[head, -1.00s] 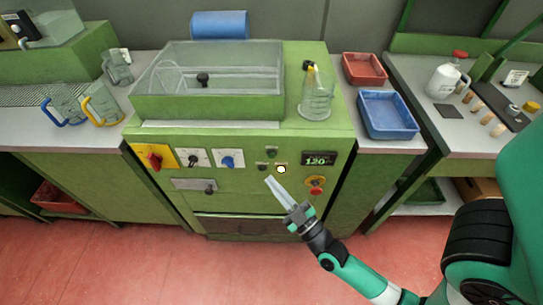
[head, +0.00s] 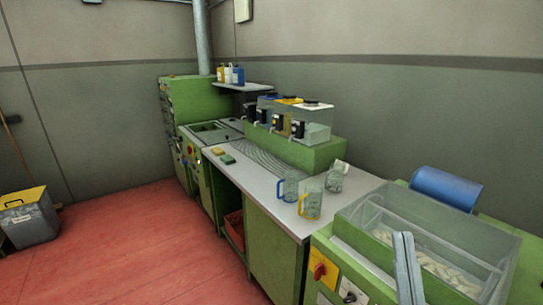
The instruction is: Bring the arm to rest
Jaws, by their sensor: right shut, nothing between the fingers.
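My right gripper (head: 403,238) shows at the bottom right, its pale fingers together and empty. The fingers stand in front of a clear-walled tank (head: 365,222) on a green machine. I cannot tell whether they touch it. Pale pieces that look like cork stoppers (head: 440,268) lie in the tank, partly hidden behind the fingers. The rest of my right arm is out of the picture. My left gripper is not in view.
Blue-handled (head: 288,190) and yellow-handled (head: 311,202) jugs and another clear vessel (head: 336,177) stand on the counter left of the tank. A blue cylinder (head: 446,188) lies behind it. A grey bin (head: 27,220) stands far left. The red floor (head: 130,245) between is open.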

